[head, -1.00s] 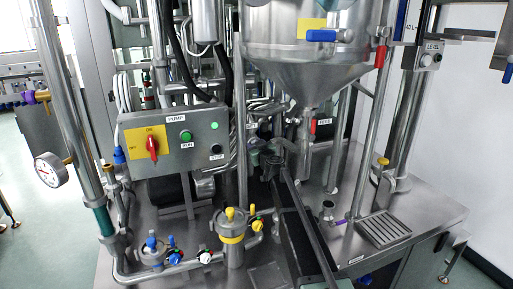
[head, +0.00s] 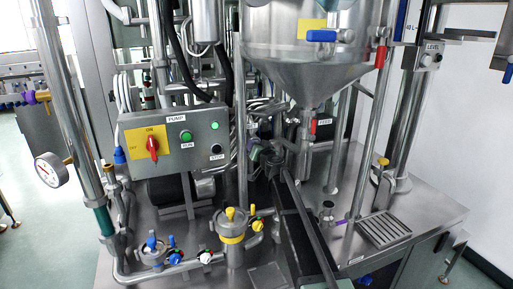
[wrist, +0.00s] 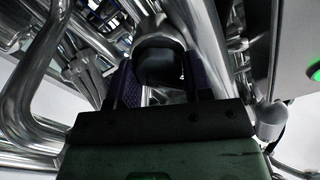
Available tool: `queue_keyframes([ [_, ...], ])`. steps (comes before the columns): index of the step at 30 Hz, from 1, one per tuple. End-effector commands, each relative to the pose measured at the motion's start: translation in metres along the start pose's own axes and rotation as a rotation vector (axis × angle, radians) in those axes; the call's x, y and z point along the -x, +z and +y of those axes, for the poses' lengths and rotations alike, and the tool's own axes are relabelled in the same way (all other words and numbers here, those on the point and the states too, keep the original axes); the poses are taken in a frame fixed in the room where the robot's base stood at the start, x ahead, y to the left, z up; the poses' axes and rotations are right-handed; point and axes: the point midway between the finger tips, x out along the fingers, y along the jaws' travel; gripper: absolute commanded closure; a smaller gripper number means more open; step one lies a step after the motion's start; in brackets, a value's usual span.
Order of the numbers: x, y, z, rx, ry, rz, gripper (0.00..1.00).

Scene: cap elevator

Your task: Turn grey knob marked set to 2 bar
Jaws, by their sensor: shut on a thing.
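My gripper (head: 268,157) is at the pipework behind the sloping dark arm link, left of the cone's outlet. In the wrist view my gripper (wrist: 161,82) has its two dark fingers on either side of a dark, rounded knob (wrist: 160,62), shut on it. The knob sits at the end of a metallic fitting. A small, partly covered label (head: 252,125) shows just above the gripper in the head view. I cannot read the knob's marking or setting, and the head view hides the knob behind my gripper.
The pump control box (head: 175,141) stands to the left, with a red switch and a green button. The steel cone vessel (head: 305,72) hangs above right. A vertical pipe (head: 241,110) runs close beside my gripper. Valves with blue and yellow handles stand in front.

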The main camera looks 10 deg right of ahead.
Motion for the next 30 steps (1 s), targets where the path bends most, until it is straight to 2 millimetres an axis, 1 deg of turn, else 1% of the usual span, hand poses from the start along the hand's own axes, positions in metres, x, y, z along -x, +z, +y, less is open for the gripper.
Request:
queue_keyframes([
  [21,0.0017,0.0009,0.002,-0.676,0.002,0.001,0.78],
  [30,0.0019,0.0012,0.0022,-0.934,0.002,0.001,0.78],
])
